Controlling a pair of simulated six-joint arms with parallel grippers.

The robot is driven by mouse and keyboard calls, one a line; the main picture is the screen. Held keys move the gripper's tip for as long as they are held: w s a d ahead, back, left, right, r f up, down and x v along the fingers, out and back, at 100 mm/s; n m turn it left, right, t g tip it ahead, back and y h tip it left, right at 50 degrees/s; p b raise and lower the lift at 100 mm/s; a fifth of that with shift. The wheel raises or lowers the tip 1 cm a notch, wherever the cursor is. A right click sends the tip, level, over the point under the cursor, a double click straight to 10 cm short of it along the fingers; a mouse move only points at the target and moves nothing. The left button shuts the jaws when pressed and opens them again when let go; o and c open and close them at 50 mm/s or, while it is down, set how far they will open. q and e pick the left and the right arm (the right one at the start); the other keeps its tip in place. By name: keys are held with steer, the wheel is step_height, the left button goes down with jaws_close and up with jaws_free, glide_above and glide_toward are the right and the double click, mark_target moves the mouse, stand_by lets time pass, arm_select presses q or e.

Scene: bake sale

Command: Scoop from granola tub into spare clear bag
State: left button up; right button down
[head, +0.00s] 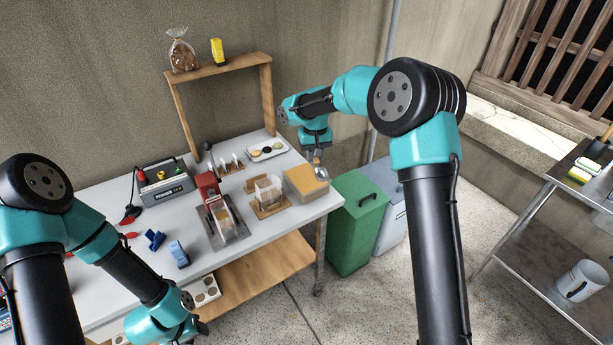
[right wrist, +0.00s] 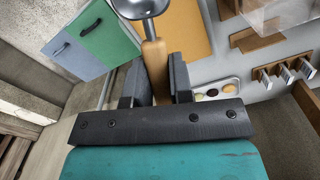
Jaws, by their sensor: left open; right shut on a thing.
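My right gripper (head: 317,152) is shut on the wooden handle of a metal scoop (right wrist: 155,55). In the head view the scoop's bowl (head: 320,173) hangs down at the right edge of a tan, box-shaped tub (head: 302,184), which looks like the granola tub. The tub also shows in the right wrist view (right wrist: 187,25), behind the scoop. I cannot tell whether the bowl touches it or holds anything. A clear bag (head: 269,188) stands upright on a small wooden stand left of the tub. My left gripper (head: 201,327) is open and empty, low in front of the table.
A red device (head: 207,187) on a metal tray stands left of the bag. A white tray (head: 267,149) of small bowls lies behind. A wooden shelf frame (head: 219,66) rises at the back. Green (head: 356,222) and grey bins stand off the table's right end.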

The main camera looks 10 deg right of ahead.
steer(key=w+a+f+n+t+y, duration=0.1)
steer(key=w+a+n+y, duration=0.5)
steer(key=n, duration=0.9)
steer(key=shift+a+f+n, duration=0.25)
steer(key=shift+a+n, duration=0.05)
steer(key=shift+a, duration=0.65)
steer(key=shift+f, duration=0.2)
steer(key=shift+f, duration=3.25)
steer(key=shift+s+d, duration=0.2)
steer(key=shift+d, duration=0.65)
steer(key=shift+s+d, duration=0.2)
steer(key=shift+d, duration=0.6)
step_height(320, 180, up, 6)
steer(key=a+h, duration=0.1)
steer(key=shift+h, duration=0.3)
